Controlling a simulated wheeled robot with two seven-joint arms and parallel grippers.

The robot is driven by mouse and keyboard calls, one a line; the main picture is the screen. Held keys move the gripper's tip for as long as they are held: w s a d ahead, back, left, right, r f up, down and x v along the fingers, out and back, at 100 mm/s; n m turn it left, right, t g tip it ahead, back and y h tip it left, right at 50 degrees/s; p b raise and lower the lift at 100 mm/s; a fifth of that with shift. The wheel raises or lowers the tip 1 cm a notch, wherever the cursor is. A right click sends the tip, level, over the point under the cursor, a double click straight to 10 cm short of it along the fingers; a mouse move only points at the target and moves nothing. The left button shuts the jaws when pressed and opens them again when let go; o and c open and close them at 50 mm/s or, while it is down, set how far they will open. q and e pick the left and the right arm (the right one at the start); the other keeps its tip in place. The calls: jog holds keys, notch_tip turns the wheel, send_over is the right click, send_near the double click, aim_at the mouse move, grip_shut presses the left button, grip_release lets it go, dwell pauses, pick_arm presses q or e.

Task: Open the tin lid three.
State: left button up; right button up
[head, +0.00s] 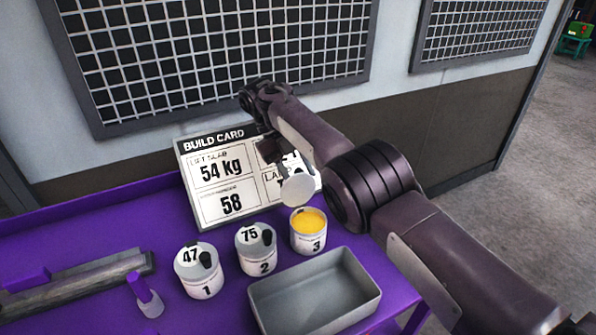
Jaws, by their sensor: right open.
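Tin three (309,241) stands upright on the purple bench, a pale can marked 3. Its top is uncovered and yellow contents show inside. A pale round lid (298,190) stands tilted up just above the tin's back rim; I cannot tell whether it is hinged to the tin. My right gripper (273,157) is open, just above and left of the lid, in front of the build card. Whether a finger touches the lid is unclear. My left gripper is not in view.
Tin one (206,281), marked 47, and tin two (262,262), marked 75, stand closed to the left, with dark knobs. A grey tray (262,313) sits in front. The build card (201,190) leans behind. A purple-handled tool (149,303) and a grey bar (80,285) lie left.

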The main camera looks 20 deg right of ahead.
jog(key=shift+r+p, duration=0.3)
jog(key=shift+r, duration=0.15)
notch_tip(320, 180, up, 19)
jog(key=p, duration=1.7)
jog(key=shift+p, duration=0.4)
